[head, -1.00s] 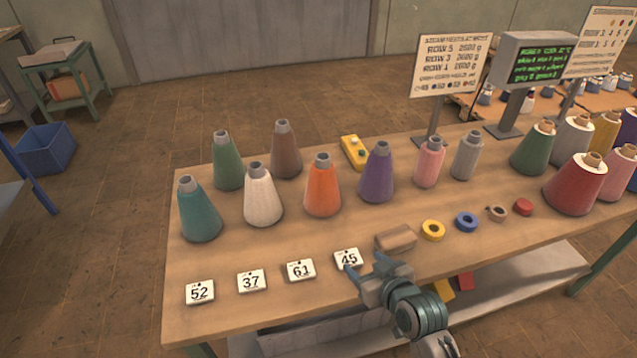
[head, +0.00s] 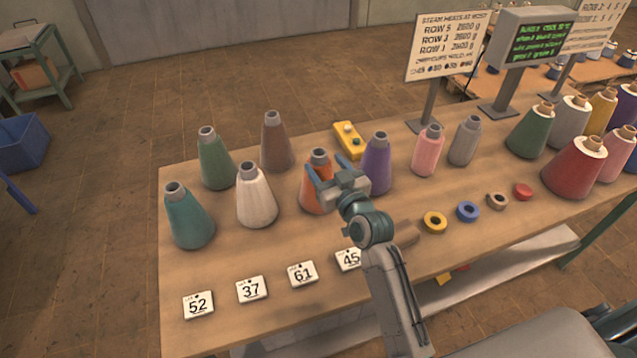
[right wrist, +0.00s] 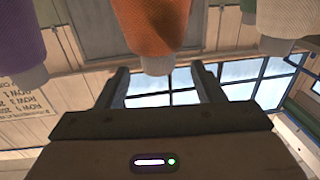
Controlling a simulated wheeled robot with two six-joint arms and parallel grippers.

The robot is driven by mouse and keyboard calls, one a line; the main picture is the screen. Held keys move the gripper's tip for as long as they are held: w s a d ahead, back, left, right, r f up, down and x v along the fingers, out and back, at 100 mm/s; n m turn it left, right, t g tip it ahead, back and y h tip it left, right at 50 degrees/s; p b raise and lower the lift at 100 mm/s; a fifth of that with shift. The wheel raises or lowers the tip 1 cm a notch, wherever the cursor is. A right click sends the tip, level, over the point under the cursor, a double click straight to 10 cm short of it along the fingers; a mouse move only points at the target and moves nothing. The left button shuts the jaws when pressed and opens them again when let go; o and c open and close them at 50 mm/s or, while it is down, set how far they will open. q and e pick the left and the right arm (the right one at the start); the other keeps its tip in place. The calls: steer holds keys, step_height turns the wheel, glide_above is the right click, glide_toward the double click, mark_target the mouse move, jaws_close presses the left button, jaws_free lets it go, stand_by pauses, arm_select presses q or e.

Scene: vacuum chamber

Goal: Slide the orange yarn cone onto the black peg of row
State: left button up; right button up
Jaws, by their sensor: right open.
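The orange yarn cone (head: 310,201) stands upright in the middle of the table's cone group, partly hidden behind my right gripper (head: 336,176). The gripper is open, its fingers near the cone's upper part. In the right wrist view the picture is upside down; the orange cone (right wrist: 152,25) hangs from the top and its grey tip lies between the lines of the two open fingers (right wrist: 160,74). I cannot tell whether the fingers touch it. I cannot make out a black peg. My left gripper is not in view.
A purple cone (head: 377,165) stands close right of the orange one, a white cone (head: 257,200) to its left. Teal, green, brown, pink and grey cones surround them. Number cards (head: 303,273) lie in front. A sign (head: 447,46) and screen (head: 537,38) stand behind.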

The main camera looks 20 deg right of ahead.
mark_target(323, 160)
steer(key=w+p, duration=0.1)
steer(key=w, duration=0.2)
steer(key=shift+w+a+r, duration=0.1)
steer(key=shift+w+a, duration=0.05)
steer(key=shift+w, duration=0.15)
steer(key=shift+w+a+f+p, duration=0.1)
steer(key=shift+w+p, duration=0.1)
steer(key=shift+w, duration=0.15)
steer(key=shift+w+f+p, duration=0.1)
steer(key=shift+w+p, duration=0.05)
steer(key=shift+w, duration=0.15)
steer(key=shift+r, duration=0.1)
jaws_close()
